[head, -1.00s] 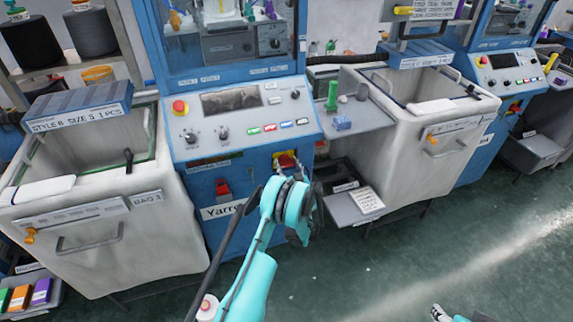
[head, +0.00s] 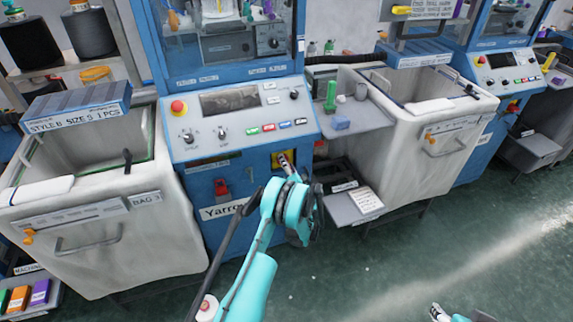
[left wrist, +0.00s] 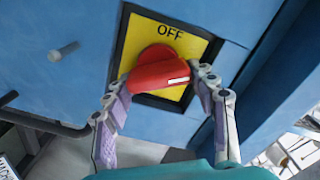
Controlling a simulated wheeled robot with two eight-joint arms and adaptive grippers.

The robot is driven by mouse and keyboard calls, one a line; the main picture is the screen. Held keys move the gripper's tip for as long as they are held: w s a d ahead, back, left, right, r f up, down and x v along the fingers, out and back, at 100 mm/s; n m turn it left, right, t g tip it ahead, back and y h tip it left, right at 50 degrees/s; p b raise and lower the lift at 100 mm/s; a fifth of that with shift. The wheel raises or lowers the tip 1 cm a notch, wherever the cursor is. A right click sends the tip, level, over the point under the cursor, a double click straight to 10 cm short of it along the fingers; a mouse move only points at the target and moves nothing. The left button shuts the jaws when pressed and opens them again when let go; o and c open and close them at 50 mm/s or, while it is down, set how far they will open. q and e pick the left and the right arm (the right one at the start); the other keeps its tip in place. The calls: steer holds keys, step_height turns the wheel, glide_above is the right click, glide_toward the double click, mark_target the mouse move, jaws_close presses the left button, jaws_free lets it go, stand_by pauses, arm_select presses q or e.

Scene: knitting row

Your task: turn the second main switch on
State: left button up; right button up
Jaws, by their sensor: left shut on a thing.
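The main switch is a red rotary handle (left wrist: 160,74) on a yellow plate (left wrist: 197,46) marked OFF at its top, on the blue machine front. The handle lies across, slightly tilted, with a white mark near its right end. My left gripper (left wrist: 156,80) is shut on the handle, one finger at each end, in the left wrist view. In the head view the yellow plate (head: 288,156) sits below the control panel, and my left gripper covers the handle. My right gripper (head: 438,312) barely shows at the bottom edge; its jaws are unclear.
A control panel (head: 235,120) with knobs and coloured buttons sits above the switch. A red device (head: 221,187) is on the cabinet left of it. Fabric bins stand left (head: 110,240) and right (head: 395,150). A grey shelf (head: 355,125) juts out right. The green floor ahead is clear.

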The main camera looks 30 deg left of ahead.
arm_select(q)
steer(key=m, duration=0.6)
steer(key=shift+f, duration=0.2)
steer(key=shift+m, duration=0.3)
steer(key=o, duration=0.9)
steer(key=shift+d, duration=0.15)
steer(key=v, duration=0.7)
steer(key=shift+s, duration=0.15)
